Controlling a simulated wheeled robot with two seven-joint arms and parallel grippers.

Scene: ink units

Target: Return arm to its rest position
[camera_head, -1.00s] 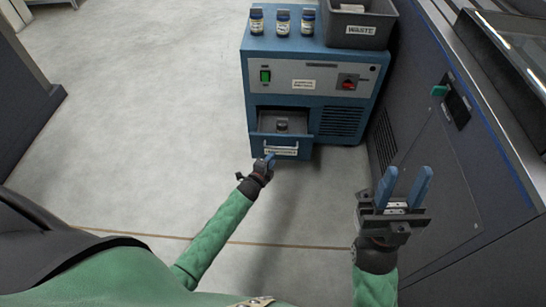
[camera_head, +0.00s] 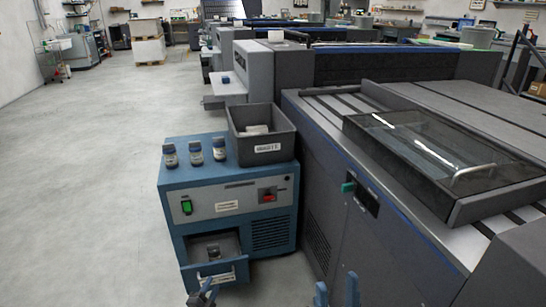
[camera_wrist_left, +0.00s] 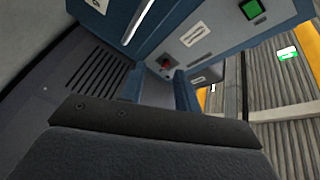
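My left gripper (camera_head: 203,292) is at the bottom edge of the head view, just in front of the open drawer (camera_head: 207,277) of the blue cabinet. In the left wrist view its blue fingers (camera_wrist_left: 163,92) look apart, with nothing visible between them. My right gripper (camera_head: 337,290) is at the bottom edge of the head view, right of the cabinet. Its two blue fingers point up, spread apart and empty. Most of both arms is out of view. A small dark object (camera_head: 213,253) sits inside the drawer.
The blue cabinet (camera_head: 228,206) carries several small bottles (camera_head: 195,152) and a grey waste bin (camera_head: 262,133). A large grey press (camera_head: 330,170) stands close on the right. The floor (camera_head: 90,200) at left is clear.

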